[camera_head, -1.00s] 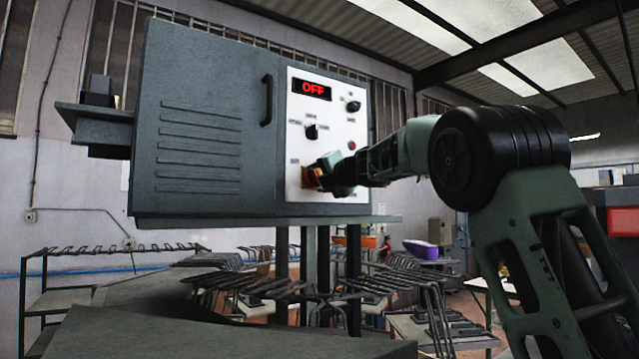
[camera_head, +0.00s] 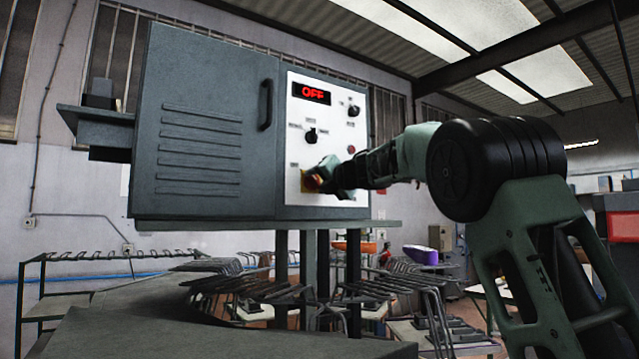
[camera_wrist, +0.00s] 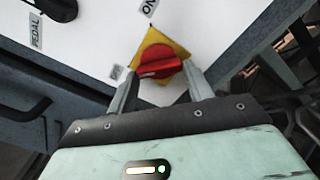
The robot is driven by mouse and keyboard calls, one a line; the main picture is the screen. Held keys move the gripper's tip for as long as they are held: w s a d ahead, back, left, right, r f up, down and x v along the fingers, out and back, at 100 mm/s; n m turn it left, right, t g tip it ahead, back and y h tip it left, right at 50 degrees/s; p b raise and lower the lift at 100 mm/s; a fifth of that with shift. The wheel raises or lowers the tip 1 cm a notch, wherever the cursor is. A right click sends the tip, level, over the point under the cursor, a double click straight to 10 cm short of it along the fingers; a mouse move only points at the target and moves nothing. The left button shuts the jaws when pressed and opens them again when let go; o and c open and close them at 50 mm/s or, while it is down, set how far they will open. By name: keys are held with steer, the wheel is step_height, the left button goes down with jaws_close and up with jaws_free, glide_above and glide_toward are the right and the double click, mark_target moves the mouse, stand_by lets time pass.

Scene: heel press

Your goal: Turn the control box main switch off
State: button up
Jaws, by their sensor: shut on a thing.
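The control box (camera_head: 205,135) is a grey cabinet with a white panel on its right; its display (camera_head: 311,93) reads OFF in red. The main switch is a red rotary knob on a yellow plate, low on the panel (camera_head: 312,182). In the wrist view the red knob (camera_wrist: 158,61) lies between my fingertips, its grip bar lying roughly sideways. An ON label shows above it; a smaller label at its left is too small to read. My gripper (camera_head: 326,180), reaching in from the right, is shut on the knob, with the fingers at its two sides.
A black selector (camera_head: 311,135), another black knob (camera_head: 353,110) and a red button (camera_head: 351,149) sit higher on the panel. A door handle (camera_head: 266,104) stands left of it. Metal racks (camera_head: 260,290) fill the space below the box.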

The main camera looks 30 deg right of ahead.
steer(key=o, duration=1)
steer(key=shift+f, duration=0.1)
steer(key=s+b, duration=0.1)
steer(key=s, duration=0.4)
steer(key=s+b, duration=0.2)
steer(key=s, duration=0.4)
steer(key=s+b, duration=0.1)
steer(key=s, duration=0.5)
steer(key=shift+s+d, duration=0.2)
steer(key=shift+d, duration=0.1)
